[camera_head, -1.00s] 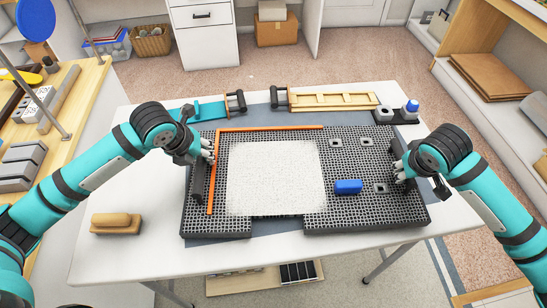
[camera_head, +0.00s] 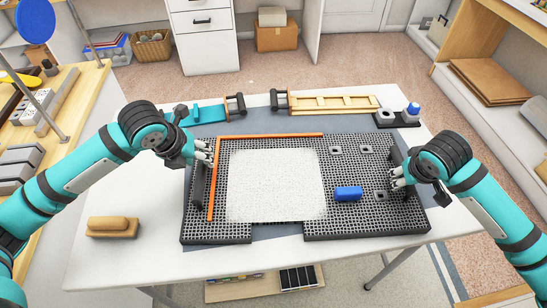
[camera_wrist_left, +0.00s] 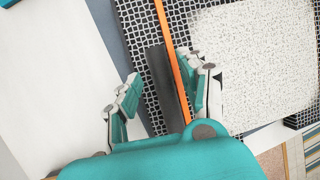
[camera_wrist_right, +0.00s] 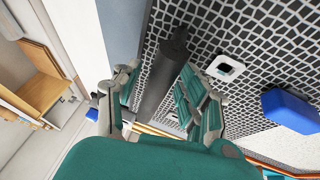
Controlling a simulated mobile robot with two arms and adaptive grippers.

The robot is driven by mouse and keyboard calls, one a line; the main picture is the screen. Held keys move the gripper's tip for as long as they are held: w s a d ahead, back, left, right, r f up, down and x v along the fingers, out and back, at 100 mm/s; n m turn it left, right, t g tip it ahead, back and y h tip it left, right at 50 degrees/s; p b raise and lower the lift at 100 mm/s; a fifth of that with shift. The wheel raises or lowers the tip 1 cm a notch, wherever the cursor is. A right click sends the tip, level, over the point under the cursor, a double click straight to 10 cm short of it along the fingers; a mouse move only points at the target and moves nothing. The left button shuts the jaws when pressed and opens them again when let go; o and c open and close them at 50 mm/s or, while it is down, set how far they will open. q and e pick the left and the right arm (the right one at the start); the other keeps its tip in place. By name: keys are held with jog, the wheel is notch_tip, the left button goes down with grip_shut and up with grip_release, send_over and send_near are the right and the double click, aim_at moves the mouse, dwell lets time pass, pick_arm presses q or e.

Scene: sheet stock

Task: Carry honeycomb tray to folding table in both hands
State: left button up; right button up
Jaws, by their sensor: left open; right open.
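The dark honeycomb tray (camera_head: 365,222) lies flat on a white table (camera_head: 150,265) with thin metal legs. It carries a white speckled sheet (camera_head: 275,185), orange strips (camera_head: 270,134), a blue block (camera_head: 348,193) and small square pieces. A dark bar handle (camera_head: 198,187) stands at its left end and another (camera_wrist_right: 163,80) at its right end. My left gripper (camera_head: 204,156) is open, its fingers on either side of the left handle in the left wrist view (camera_wrist_left: 162,70). My right gripper (camera_head: 396,178) is open, with the right handle between its fingers in the right wrist view. Contact cannot be told.
Behind the tray lie a teal clamp-like tool (camera_head: 207,112), a wooden frame (camera_head: 333,103) and a small dark holder (camera_head: 398,118). A tan block (camera_head: 113,227) sits at the table's left. A wooden bench (camera_head: 62,100) stands left and shelves (camera_head: 495,85) right.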

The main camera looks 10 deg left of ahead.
jog(key=shift+s+r, duration=0.1)
jog(key=shift+r, duration=0.15)
pick_arm(q)
jog(key=v, duration=0.8)
jog(key=shift+s+r, duration=0.2)
jog(key=shift+r, duration=0.15)
pick_arm(e)
jog(key=v, duration=1.1)
jog(key=shift+s+r, duration=0.15)
jog(key=shift+r, duration=0.1)
pick_arm(q)
jog(key=shift+a, duration=0.1)
pick_arm(e)
jog(key=shift+a, duration=0.1)
pick_arm(q)
jog(key=o, duration=0.8)
jog(key=shift+o, duration=0.4)
jog(key=o, duration=0.3)
